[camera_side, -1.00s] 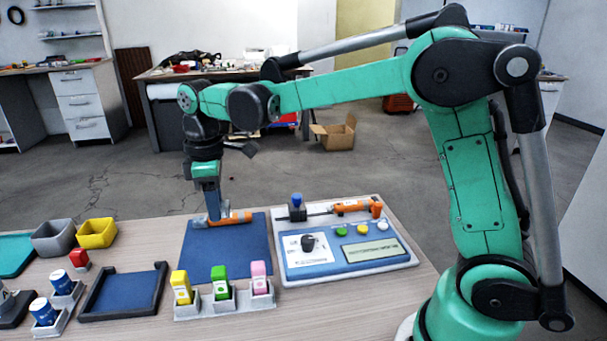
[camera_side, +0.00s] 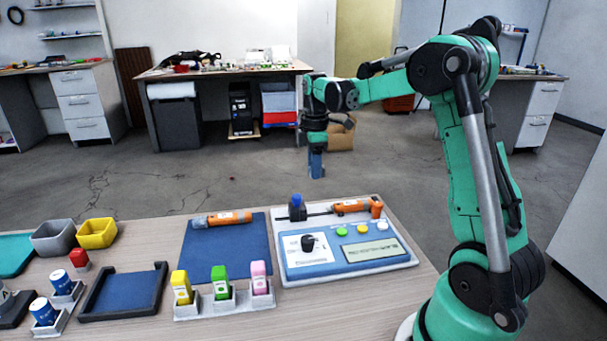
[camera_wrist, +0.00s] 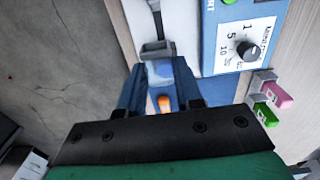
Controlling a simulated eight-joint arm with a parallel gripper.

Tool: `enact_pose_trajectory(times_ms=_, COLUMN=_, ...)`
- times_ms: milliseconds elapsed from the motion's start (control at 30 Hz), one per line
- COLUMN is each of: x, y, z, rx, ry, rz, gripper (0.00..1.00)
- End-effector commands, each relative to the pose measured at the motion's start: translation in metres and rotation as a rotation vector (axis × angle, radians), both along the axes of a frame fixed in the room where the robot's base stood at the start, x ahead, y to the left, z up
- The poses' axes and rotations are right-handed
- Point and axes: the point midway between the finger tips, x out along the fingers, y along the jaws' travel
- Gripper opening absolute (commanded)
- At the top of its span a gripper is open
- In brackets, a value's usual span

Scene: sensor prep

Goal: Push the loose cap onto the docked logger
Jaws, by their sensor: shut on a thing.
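An orange and white logger (camera_side: 352,207) lies docked along the back of the calibration station (camera_side: 303,270), with a dark rod at its left. A dark block with a blue knob (camera_side: 297,200) stands at the station's back left. I cannot tell for sure which piece is the loose cap. Another orange logger (camera_side: 222,219) lies at the back edge of the blue mat (camera_side: 215,255). My gripper (camera_side: 316,176) is raised above and behind the station, apart from the block. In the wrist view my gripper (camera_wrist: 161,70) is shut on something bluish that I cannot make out.
The station carries several buttons, a black dial (camera_side: 308,243) and a display. Yellow, green and pink items stand in holders (camera_side: 223,304) in front of the mat. Grey (camera_side: 54,238) and yellow (camera_side: 97,233) bins are at the left. The space around my raised gripper is clear.

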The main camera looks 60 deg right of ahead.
Motion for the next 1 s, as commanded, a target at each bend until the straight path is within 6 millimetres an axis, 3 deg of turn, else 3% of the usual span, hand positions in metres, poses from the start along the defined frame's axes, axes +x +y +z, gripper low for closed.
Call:
enact_pose_trajectory(times_ms=200, x=0.000, y=0.001, z=-0.026, rx=0.000, ry=0.000, rz=0.000, gripper=0.00)
enact_pose_trajectory(times_ms=567, x=0.000, y=0.001, z=-0.047, rx=0.000, ry=0.000, rz=-0.001, gripper=0.00)
enact_pose_trajectory(times_ms=1000, x=0.001, y=0.001, z=-0.085, rx=0.000, ry=0.000, rz=-0.001, gripper=0.00)
